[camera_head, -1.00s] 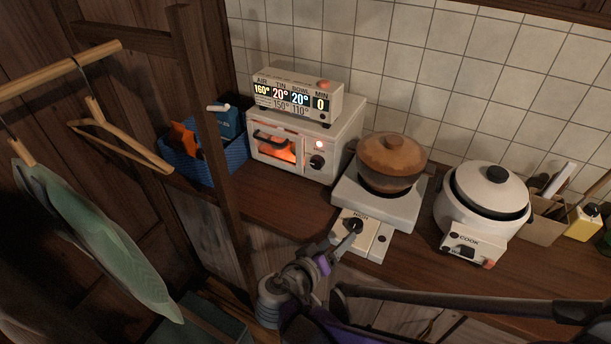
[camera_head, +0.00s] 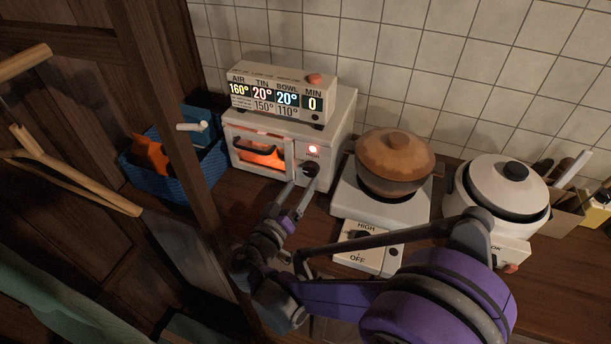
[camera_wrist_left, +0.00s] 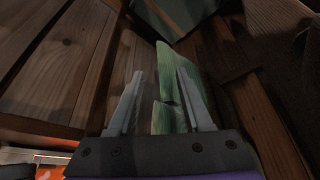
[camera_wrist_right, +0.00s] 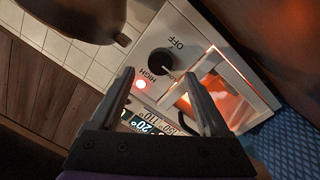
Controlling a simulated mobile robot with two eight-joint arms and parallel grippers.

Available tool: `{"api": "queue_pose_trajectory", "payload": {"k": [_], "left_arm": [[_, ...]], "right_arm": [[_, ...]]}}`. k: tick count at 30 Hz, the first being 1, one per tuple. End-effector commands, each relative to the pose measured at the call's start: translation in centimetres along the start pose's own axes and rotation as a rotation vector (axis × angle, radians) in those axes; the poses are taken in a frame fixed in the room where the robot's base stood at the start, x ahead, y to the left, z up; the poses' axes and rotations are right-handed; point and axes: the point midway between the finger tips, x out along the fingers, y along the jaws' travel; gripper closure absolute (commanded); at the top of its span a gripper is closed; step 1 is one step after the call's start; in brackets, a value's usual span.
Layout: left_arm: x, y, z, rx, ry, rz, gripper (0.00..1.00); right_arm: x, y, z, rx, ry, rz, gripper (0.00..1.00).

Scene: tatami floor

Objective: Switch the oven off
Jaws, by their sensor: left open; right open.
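The white oven (camera_head: 232,130) stands on the wooden counter with its window glowing orange and a red lamp (camera_head: 313,149) lit. Its black knob (camera_head: 310,170) is at the front right; the right wrist view shows the knob (camera_wrist_right: 160,62) between OFF and HIGH labels, and its exact setting is hard to tell. My right gripper (camera_head: 297,187) is open and empty, its fingertips just in front of the knob and apparently short of it in the right wrist view (camera_wrist_right: 162,72). My left gripper (camera_wrist_left: 160,73) is open, outside the head view, with green cloth (camera_wrist_left: 165,62) seen between and beyond its fingers.
A display box (camera_head: 270,76) sits on the oven. A hob (camera_head: 345,200) with a brown pot (camera_head: 394,160) and a white cooker (camera_head: 470,200) stand to the right. A blue basket (camera_head: 180,185) and a wooden post (camera_head: 205,130) are to the left, with a hanger (camera_head: 80,190) nearby.

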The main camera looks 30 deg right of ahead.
Motion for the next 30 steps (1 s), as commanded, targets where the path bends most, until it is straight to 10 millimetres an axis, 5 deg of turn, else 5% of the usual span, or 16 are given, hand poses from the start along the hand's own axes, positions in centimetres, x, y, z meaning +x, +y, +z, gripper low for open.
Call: {"api": "queue_pose_trajectory", "payload": {"k": [9, 19, 30], "left_arm": [[0.0, 0.0, 0.0, 0.000, 0.000, 0.000, 0.50], [0.0, 0.0, 0.0, 0.000, 0.000, 0.000, 0.50], [0.0, 0.0, 0.0, 0.000, 0.000, 0.000, 0.50]], "right_arm": [[4.0, 0.1, 0.0, 0.000, -0.001, 0.001, 0.20], [4.2, 0.0, 0.0, 0.000, 0.000, -0.001, 0.20], [4.2, 0.0, 0.0, 0.000, 0.000, -0.001, 0.87]]}}
